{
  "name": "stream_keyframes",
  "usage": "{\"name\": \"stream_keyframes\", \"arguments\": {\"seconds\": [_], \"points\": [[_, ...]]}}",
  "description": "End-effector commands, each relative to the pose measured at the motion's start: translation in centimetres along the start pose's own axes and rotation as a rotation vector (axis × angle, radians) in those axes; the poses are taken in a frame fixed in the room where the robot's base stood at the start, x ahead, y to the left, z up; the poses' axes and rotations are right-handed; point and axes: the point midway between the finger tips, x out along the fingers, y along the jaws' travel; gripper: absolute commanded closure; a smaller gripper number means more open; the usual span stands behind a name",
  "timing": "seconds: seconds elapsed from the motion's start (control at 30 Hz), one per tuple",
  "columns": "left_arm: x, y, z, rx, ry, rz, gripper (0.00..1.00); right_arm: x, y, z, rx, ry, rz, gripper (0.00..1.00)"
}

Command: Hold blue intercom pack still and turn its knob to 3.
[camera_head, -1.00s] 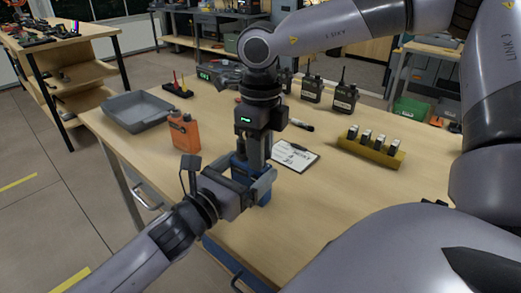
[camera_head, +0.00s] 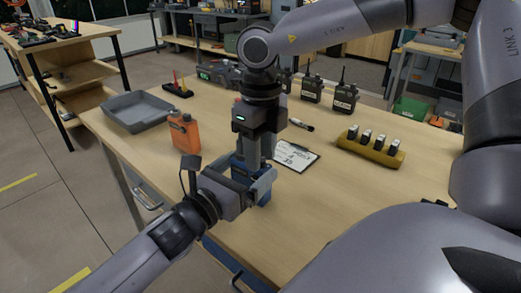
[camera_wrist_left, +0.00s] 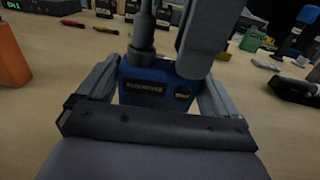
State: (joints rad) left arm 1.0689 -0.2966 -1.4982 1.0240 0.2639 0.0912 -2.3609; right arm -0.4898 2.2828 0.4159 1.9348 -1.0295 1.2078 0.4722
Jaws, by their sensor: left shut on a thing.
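The blue intercom pack (camera_head: 264,198) stands upright near the front of the wooden table, largely covered by my grippers. In the left wrist view the pack (camera_wrist_left: 140,88) shows a label, a round dark badge and a dark antenna rising from its top. My left gripper (camera_head: 252,184) is shut on its sides, one finger on each side. My right gripper (camera_head: 253,158) points straight down onto the pack's top. In the left wrist view a grey right finger (camera_wrist_left: 207,42) reaches the top beside the antenna. The knob and its setting are hidden, and the right finger gap is unclear.
An orange pack (camera_head: 184,134) stands left of the blue one, with a grey tray (camera_head: 138,111) behind it. A clipboard (camera_head: 296,158) lies close on the right. A yellow holder (camera_head: 370,151) and two black radios (camera_head: 345,98) stand farther off. The table's right front is clear.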

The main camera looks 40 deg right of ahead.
Motion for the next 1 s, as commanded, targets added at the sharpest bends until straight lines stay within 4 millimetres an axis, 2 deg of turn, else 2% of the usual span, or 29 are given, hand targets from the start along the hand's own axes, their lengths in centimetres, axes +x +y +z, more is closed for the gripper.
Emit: {"name": "stream_keyframes", "arguments": {"seconds": [0.17, 0.7, 1.0], "points": [[0.0, 0.0, -0.1, 0.000, 0.001, 0.001, 0.45, -0.8, 0.0, 0.1, 0.000, -0.003, 0.000, 0.64], [0.0, 0.0, -0.1, 0.000, 0.001, 0.001, 0.45, -5.1, 0.0, 0.1, 0.000, -0.003, -0.001, 0.64], [0.0, 0.0, -0.1, 0.001, 0.001, 0.001, 0.45, -6.0, 0.0, 0.0, -0.001, -0.001, 0.000, 0.64]]}}
